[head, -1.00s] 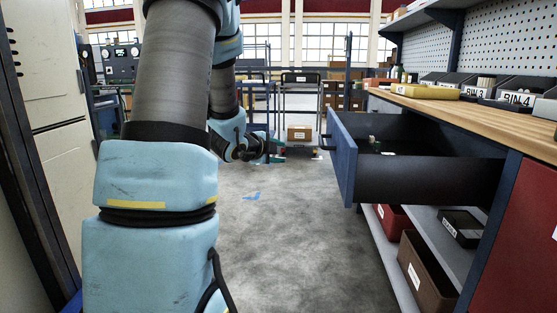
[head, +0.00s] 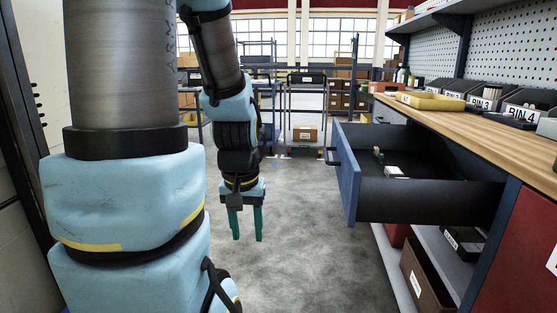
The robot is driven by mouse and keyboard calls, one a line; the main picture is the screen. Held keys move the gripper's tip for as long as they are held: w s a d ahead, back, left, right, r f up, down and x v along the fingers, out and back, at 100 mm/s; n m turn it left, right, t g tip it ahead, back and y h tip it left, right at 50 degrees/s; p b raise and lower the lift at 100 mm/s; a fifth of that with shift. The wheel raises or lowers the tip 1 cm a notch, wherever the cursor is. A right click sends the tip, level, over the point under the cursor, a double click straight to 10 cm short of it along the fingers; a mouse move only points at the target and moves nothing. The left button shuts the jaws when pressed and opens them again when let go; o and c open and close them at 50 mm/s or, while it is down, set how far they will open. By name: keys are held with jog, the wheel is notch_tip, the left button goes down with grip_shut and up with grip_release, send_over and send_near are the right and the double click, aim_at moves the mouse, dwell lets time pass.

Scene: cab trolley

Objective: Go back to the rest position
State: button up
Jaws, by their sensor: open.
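My gripper (head: 246,224) hangs at the end of my arm with its two green fingers pointing down over bare grey floor. The fingers are apart with nothing between them. It is left of the open drawer and clear of its blue front. My arm fills the left part of the head view.
The drawer (head: 347,175) stands pulled out from the workbench (head: 455,118) at right, with small items inside. A trolley (head: 303,115) with a box (head: 305,134) stands behind. Floor (head: 290,250) ahead is clear.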

notch_tip(320, 180, up, 20)
jog(key=p, duration=1.8)
